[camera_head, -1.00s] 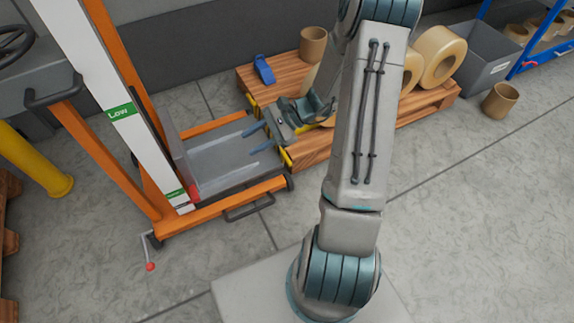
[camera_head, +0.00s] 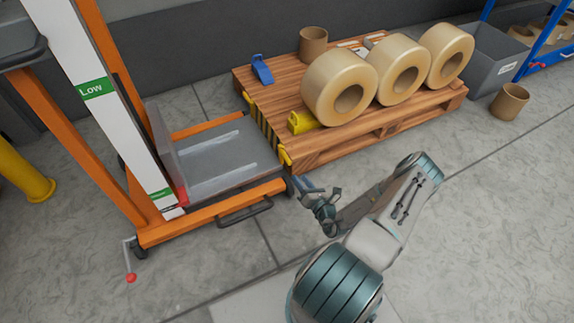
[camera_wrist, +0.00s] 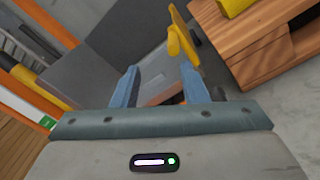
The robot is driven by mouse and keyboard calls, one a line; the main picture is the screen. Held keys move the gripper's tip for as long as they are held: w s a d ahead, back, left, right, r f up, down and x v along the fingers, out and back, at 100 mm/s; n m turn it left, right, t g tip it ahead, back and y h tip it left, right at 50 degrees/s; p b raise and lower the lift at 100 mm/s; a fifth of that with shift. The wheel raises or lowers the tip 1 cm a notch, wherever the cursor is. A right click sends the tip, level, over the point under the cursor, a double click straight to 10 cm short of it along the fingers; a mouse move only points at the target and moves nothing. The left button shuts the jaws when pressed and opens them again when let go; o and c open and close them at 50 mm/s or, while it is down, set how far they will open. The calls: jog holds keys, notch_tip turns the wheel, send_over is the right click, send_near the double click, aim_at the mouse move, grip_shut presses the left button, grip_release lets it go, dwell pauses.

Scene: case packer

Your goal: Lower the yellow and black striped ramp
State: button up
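The yellow and black striped ramp (camera_head: 266,128) stands raised along the left end of the wooden pallet, facing the orange lift's grey platform. A yellow end piece (camera_head: 285,156) sticks out at its near corner. In the wrist view a yellow part of the ramp (camera_wrist: 181,42) shows edge-on, just beyond the right fingertip; I cannot tell whether they touch. My gripper (camera_head: 308,185) is low, just in front of the ramp's near end. Its two blue fingers are apart in the wrist view (camera_wrist: 160,80), with nothing held between them.
The lift platform (camera_head: 215,165) lies left of the ramp. The pallet (camera_head: 385,130) carries large tape rolls (camera_head: 340,85), a yellow object (camera_head: 302,122) and a blue one (camera_head: 262,69). A grey bin (camera_head: 490,62) stands at right. The floor in front is clear.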

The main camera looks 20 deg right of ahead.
aim_at(288, 161)
jog(key=shift+m+h, duration=0.5)
jog(key=shift+m, duration=0.1)
jog(key=w+b, duration=0.1)
jog(key=w, duration=0.3)
jog(key=w+f+b, duration=0.1)
jog(key=w+b, duration=0.1)
jog(key=w, duration=0.2)
jog(key=w+f+b, duration=0.1)
jog(key=w, duration=0.3)
jog(key=shift+w+b, duration=0.2)
jog(key=shift+b, duration=0.2)
jog(key=shift+w, duration=0.45)
jog(key=shift+r, duration=0.1)
grip_shut()
